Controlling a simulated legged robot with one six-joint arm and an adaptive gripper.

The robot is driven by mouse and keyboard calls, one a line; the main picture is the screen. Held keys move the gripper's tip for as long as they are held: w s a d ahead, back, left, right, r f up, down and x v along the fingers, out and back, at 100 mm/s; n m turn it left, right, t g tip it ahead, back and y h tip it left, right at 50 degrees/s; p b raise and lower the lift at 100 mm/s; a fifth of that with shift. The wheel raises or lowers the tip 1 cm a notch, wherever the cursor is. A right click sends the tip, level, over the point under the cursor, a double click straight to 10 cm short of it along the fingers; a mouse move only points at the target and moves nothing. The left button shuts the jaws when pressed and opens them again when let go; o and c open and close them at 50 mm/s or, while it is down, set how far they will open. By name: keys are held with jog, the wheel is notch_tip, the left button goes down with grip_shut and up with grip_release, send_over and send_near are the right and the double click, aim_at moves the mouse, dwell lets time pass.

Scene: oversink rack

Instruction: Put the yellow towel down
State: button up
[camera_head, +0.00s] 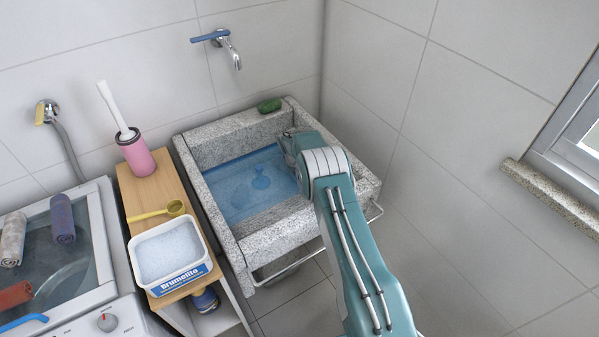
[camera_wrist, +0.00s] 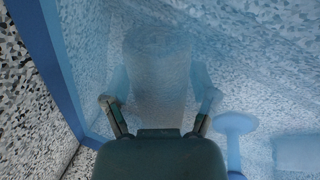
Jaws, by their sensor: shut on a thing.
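A rolled towel (camera_wrist: 158,60) stands out ahead of my gripper (camera_wrist: 158,100) in the wrist view, between its two fingers. The blue water tints it pale, so I cannot confirm that it is yellow. My gripper is shut on it, with the fingers reaching into the water. In the head view my arm reaches over the granite sink (camera_head: 277,233), and its end is at the back right of the basin. The gripper's fingers and the towel are hidden there. The water (camera_head: 235,208) in the sink is blue and clear.
A wooden shelf (camera_head: 170,187) at left carries a white tub (camera_head: 168,252), yellow scoop (camera_head: 160,212) and pink brush holder (camera_head: 138,158). Several rolled towels lie on the washer (camera_head: 107,262). Dim blue shapes (camera_head: 261,180) lie underwater.

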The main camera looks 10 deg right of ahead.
jog(key=o, duration=1.1)
jog(key=s+a+r+m, duration=0.1)
jog(key=s+r, duration=0.3)
jog(key=r, duration=1)
jog(key=s+a+r+m, duration=0.15)
jog(key=s+r, duration=0.25)
jog(key=r, duration=1)
jog(key=s+r+m+t+y, duration=0.1)
jog(key=s+r+m+t, duration=0.1)
jog(key=s+r, duration=0.85)
jog(key=s+r+m, duration=0.1)
jog(key=s+m, duration=0.1)
jog(key=s, duration=1.2)
jog(key=s+a+r+m+t+y, duration=0.1)
jog(key=s, duration=1.4)
jog(key=shift+a+r+m+t, duration=0.15)
jog(key=shift+r+m+t, duration=0.15)
jog(key=shift+m, duration=0.05)
